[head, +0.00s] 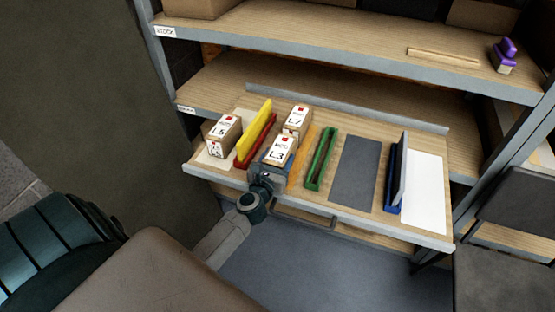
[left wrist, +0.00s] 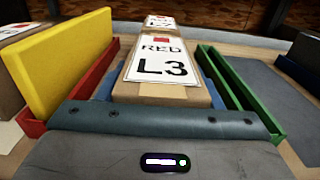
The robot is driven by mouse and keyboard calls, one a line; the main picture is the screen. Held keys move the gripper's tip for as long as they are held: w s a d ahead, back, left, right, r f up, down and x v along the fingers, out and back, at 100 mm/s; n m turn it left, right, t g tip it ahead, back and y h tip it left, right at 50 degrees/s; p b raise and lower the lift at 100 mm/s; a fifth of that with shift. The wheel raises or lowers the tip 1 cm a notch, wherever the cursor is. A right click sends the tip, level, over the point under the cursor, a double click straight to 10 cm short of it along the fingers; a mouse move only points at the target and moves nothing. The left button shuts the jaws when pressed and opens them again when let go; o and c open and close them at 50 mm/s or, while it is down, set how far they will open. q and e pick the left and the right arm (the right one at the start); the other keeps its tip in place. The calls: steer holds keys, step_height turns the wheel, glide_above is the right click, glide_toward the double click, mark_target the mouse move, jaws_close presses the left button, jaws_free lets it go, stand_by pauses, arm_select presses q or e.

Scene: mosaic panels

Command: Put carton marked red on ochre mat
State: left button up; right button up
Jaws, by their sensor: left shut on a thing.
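A brown carton labelled L3 (head: 279,151) has a white label with a red square; in the left wrist view the label on this carton (left wrist: 160,62) reads RED. My left gripper (head: 270,172) is shut on it from the front, at the pull-out shelf. The ochre mat (head: 303,150) shows as a narrow strip right of the carton; the rest is hidden behind cartons and gripper. I cannot tell whether the carton touches the mat. Another carton, L7 (head: 297,121), stands just behind L3. My right gripper is not in view.
A red holder (head: 243,160) with a yellow panel (head: 258,122) stands left, with carton L5 (head: 222,135) beyond it. An empty green holder (head: 320,160) stands right. Further right are a dark grey mat (head: 355,170), a blue holder (head: 391,190) with a grey panel, and a white mat (head: 426,195).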

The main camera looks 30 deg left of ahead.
arm_select(q)
steer(key=shift+r, duration=0.1)
steer(key=o, duration=1.2)
steer(key=shift+f, duration=0.2)
steer(key=o, duration=0.3)
steer(key=shift+o, duration=0.4)
steer(key=shift+s+r, duration=0.1)
steer(key=shift+r, duration=0.05)
